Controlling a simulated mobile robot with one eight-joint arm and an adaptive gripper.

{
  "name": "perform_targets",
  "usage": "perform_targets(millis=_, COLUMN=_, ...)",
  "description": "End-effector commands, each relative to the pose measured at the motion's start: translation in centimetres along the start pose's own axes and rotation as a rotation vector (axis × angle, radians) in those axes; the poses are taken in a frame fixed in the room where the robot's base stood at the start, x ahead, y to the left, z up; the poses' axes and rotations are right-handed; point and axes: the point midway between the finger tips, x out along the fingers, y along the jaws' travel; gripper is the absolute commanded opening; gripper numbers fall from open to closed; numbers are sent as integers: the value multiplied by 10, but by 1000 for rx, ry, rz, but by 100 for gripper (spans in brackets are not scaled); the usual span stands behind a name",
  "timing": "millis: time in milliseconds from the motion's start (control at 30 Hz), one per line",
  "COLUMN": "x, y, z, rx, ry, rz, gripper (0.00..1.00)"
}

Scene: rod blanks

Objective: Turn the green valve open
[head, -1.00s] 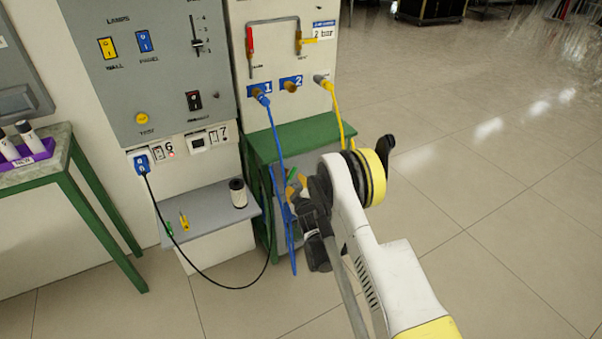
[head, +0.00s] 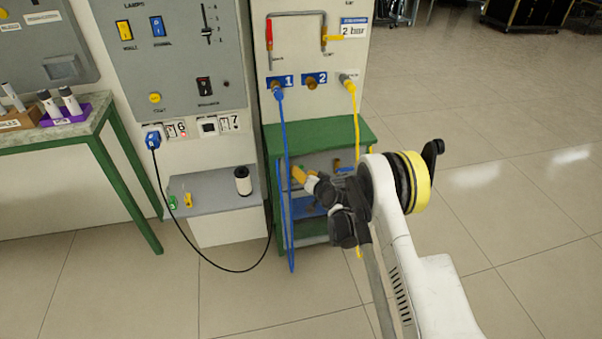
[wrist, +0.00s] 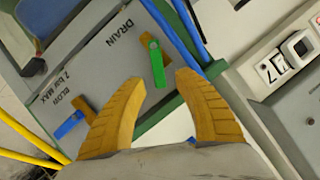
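The green valve (wrist: 157,65) is a green lever on a brass-coloured stem, set on a grey panel (wrist: 88,62) marked DRAIN. In the wrist view it lies between and just beyond the fingertips of my gripper (wrist: 160,78). The two orange fingers are apart, with nothing between them that I can see held. In the head view my gripper (head: 301,174) is in front of the green cabinet (head: 322,132), under its top. A little green shows at the fingertips there, and the arm hides much of the panel. I cannot tell whether fingers touch the lever.
A blue lever (wrist: 70,124) marked BLOW 2 bar MAX sits on the same panel, left of the fingers. A blue hose (head: 284,165) hangs left of my gripper, and a yellow hose (head: 355,115) hangs to the right. A grey shelf (head: 212,188) stands left of the cabinet.

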Motion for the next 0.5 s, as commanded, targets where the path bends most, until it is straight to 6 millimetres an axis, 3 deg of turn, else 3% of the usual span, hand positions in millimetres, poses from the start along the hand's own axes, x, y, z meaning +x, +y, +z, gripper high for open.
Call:
perform_targets(millis=200, x=31, y=1, z=1, rx=-1, ry=0, rz=1, gripper=38)
perform_targets(millis=500, x=37, y=0, z=-1, rx=-1, ry=0, rz=1, gripper=38)
